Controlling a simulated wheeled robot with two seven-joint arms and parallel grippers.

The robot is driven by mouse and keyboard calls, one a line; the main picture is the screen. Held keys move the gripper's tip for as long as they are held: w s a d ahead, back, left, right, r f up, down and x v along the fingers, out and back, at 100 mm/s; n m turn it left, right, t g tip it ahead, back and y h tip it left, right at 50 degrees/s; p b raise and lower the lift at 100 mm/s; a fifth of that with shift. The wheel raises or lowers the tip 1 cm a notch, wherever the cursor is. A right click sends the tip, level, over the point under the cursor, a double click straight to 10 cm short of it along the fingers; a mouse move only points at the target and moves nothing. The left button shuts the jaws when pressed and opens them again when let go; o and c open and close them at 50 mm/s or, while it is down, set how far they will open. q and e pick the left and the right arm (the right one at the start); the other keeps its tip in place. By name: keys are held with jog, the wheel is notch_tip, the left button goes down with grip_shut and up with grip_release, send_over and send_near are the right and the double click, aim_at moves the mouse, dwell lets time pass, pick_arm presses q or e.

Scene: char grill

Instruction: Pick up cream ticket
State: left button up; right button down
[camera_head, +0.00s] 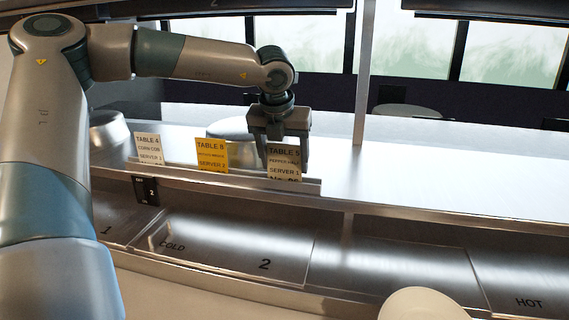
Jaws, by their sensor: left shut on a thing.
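A cream ticket (284,162) reading TABLE 5, SERVER 1 stands at the right end of the ticket rail (312,187) on the steel counter. My left gripper (283,146) points down over it from behind, fingers at its sides, shut on it. The ticket is upright, with its lower edge at the rail; I cannot tell if it has lifted. A yellow ticket (211,155) reading TABLE 8 and a whitish ticket (148,148) reading TABLE 4 stand to the left in the rail. My right gripper is out of view.
Below are steel bays marked COLD 2 (225,243) and HOT (515,285). A white round dish (423,305) shows at the bottom edge. A metal bowl (108,131) is at left. A post (364,80) rises behind the counter. The counter is clear to the right.

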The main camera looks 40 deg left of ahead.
aim_at(285, 146)
pick_arm(q)
jog(key=shift+r+b, duration=1.05)
jog(key=shift+b, duration=0.05)
jog(key=shift+r+b, duration=0.35)
jog(key=shift+r, duration=0.1)
jog(key=s+d+b, duration=0.4)
jog(key=s, duration=0.4)
jog(key=s+d+b, duration=0.4)
jog(key=s, duration=0.3)
jog(key=shift+s+d+r+b, duration=0.15)
jog(key=shift+s+d+b, duration=0.2)
jog(key=shift+s+d, duration=0.05)
jog(key=shift+r, duration=0.1)
